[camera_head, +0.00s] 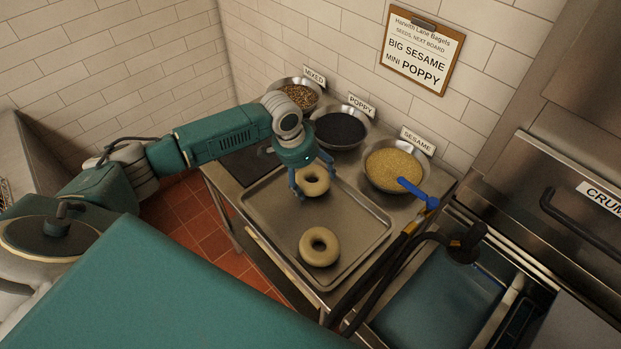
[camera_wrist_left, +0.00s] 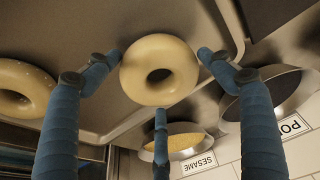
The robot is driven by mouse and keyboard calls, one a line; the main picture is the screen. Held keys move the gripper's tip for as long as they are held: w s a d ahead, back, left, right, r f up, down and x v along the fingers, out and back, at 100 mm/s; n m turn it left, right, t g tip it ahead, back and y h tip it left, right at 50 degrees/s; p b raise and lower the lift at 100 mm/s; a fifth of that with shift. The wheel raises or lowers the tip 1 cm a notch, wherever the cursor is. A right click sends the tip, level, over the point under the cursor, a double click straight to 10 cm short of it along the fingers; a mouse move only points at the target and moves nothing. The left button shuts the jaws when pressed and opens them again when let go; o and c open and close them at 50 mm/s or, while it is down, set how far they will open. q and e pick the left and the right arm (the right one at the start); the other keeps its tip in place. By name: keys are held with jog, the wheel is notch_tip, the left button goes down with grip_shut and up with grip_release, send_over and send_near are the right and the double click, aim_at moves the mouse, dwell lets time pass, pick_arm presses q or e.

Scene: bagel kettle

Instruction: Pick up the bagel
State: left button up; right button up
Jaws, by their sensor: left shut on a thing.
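A pale, plain bagel (camera_head: 316,187) is at the far part of the metal tray (camera_head: 262,222). My left gripper (camera_head: 311,181) reaches down over it and is shut on it. In the left wrist view this bagel (camera_wrist_left: 148,88) sits between the blue fingers, with a third finger at its lower edge. I cannot tell whether it is clear of the tray. A second pale bagel (camera_head: 319,259) lies flat near the tray's front corner; it also shows at the left of the wrist view (camera_wrist_left: 30,82). My right gripper is not in view.
Bowls of mixed seeds (camera_head: 299,96), poppy (camera_head: 340,130) and sesame (camera_head: 390,166) stand behind the tray, close to the wall. A dark hose (camera_head: 388,262) and a basin (camera_head: 435,300) are at the right.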

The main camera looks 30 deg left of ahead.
pick_arm(q)
notch_tip(320, 180, up, 19)
jog(key=b, duration=0.3)
jog(key=shift+b, duration=0.35)
jog(key=shift+r, duration=0.1)
